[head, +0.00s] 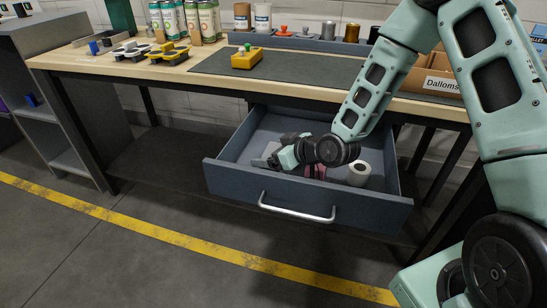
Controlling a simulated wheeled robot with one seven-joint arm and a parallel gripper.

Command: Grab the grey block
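My gripper (273,158) is down inside the open blue-grey drawer (270,195) under the workbench, at its left part. My mint-green and black wrist hides much of the drawer floor. Grey shapes show at the gripper's tip. I cannot tell whether they are only its fingers or also the grey block, nor whether the gripper is open or shut. No grey block can be made out for sure elsewhere in the drawer.
In the drawer, a pinkish-red item (316,171) lies below my wrist and a white roll (358,173) is to the right. The drawer's front wall and handle (297,210) stick out.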

